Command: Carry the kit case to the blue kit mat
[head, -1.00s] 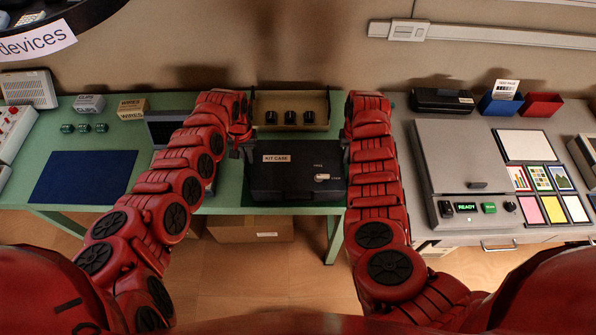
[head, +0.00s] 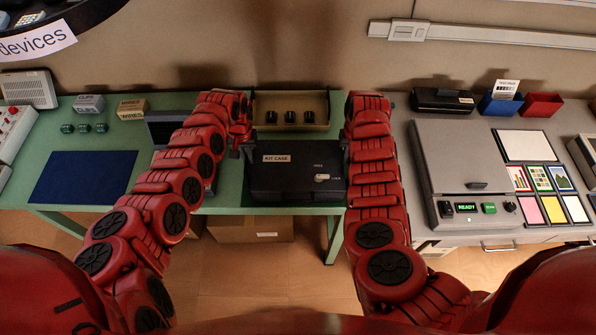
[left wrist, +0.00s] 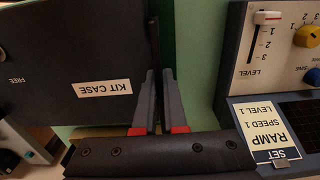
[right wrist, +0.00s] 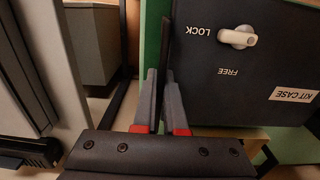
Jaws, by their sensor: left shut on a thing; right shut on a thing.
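The black kit case (head: 290,178) is at the front of the green table, between my two arms. It carries a white KIT CASE label and a pale latch knob (right wrist: 238,37) beside the words LOCK and FREE. My left gripper (left wrist: 158,98) is shut on the case's left side wall, and the left gripper also shows in the head view (head: 240,150). My right gripper (right wrist: 162,98) is shut on its right side wall. The blue kit mat (head: 83,177) lies bare at the left of the table. I cannot tell whether the case touches the table.
A tan tray (head: 291,100) with black knobs stands behind the case. A panel device (head: 165,130) stands partly behind my left arm, between case and mat. Small green parts (head: 85,128) and boxes (head: 132,108) sit behind the mat. A grey machine (head: 458,160) stands at the right.

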